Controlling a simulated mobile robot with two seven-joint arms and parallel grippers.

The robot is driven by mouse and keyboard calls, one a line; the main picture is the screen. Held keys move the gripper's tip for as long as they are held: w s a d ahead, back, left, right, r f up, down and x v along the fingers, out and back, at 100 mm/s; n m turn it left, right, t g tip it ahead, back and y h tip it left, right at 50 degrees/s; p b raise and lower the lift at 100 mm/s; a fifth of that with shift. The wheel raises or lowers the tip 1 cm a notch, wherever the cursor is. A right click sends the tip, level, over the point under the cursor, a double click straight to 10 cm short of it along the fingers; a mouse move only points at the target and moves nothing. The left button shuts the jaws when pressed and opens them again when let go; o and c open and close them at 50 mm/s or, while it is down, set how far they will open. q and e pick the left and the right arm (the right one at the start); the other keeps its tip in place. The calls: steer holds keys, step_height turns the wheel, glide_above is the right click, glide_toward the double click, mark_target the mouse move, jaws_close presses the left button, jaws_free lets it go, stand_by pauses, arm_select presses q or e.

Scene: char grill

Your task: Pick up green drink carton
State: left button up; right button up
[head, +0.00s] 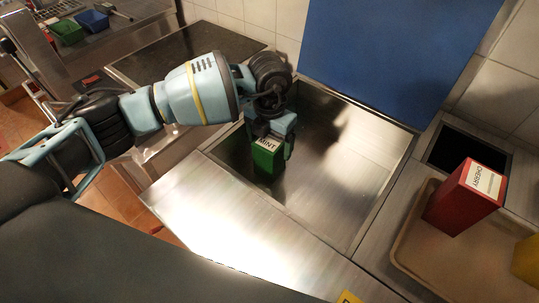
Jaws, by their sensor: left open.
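The green drink carton (266,160), with a white top label reading MINT, stands on the dark glossy recessed surface (323,174) in the middle of the head view. My left gripper (273,147) is right at the carton, pointing down over it. One finger shows along the carton's right side; the other is hard to make out. The jaws are open, and I cannot tell whether they touch the carton. My right gripper does not show.
A red CHERRY carton (463,199) stands on a tan tray (407,262) at the right, with part of a yellow item (527,262) beside it. A dark square opening (455,148) lies behind. A blue panel (388,58) rises at the back. Steel counter (225,215) borders the recess.

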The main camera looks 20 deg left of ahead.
arm_select(q)
steer(key=shift+f, duration=0.7)
steer(key=shift+c, duration=0.4)
steer(key=c, duration=1.2)
steer(key=shift+r, duration=0.15)
step_height(320, 180, up, 10)
steer(key=shift+f, duration=0.1)
